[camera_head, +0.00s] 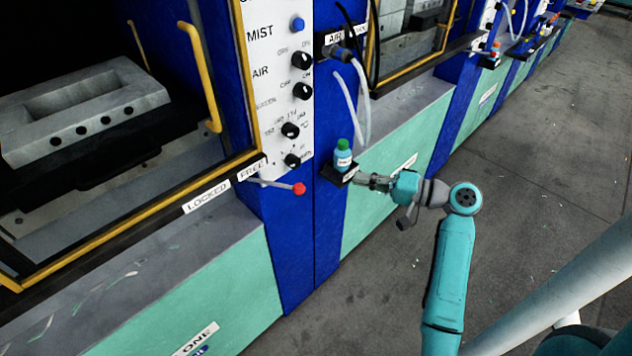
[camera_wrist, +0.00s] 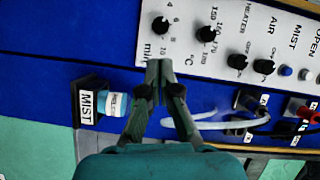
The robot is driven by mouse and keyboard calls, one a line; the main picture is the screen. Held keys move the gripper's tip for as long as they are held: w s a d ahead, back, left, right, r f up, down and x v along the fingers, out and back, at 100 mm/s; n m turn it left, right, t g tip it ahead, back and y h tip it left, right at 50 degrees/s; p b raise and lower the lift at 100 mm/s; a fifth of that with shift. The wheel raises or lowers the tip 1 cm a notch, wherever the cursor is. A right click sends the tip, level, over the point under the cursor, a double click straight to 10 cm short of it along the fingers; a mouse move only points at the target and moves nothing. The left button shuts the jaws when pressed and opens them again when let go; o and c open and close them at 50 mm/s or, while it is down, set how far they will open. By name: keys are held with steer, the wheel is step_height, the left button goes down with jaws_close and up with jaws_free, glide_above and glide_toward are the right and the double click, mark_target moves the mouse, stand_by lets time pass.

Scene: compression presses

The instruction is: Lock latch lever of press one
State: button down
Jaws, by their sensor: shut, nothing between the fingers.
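The latch lever (camera_head: 276,184) of press one is a thin grey rod with a red ball knob (camera_head: 299,188). It sticks out to the right from the lower edge of the press front, just below the FREE label (camera_head: 252,170). The LOCKED label (camera_head: 207,197) is further left along the same edge. My gripper (camera_head: 361,179) is shut and empty, to the right of the knob and apart from it, beside the small bottle shelf. In the wrist view my closed fingers (camera_wrist: 158,66) point at the lower end of the control panel; I cannot make out the lever there.
A blue bottle with a green cap (camera_head: 343,156) stands on a small black shelf; the bottle (camera_wrist: 113,104) also shows left of my fingers. White hoses (camera_head: 363,105) hang above it. The knob panel (camera_head: 281,90) is above the lever.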

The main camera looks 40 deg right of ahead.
steer(key=shift+w, duration=0.1)
steer(key=w+a+f, duration=0.1)
steer(key=w+a, duration=0.7)
steer(key=shift+f, duration=0.15)
steer(key=shift+a, duration=0.1)
stand_by(0.4)
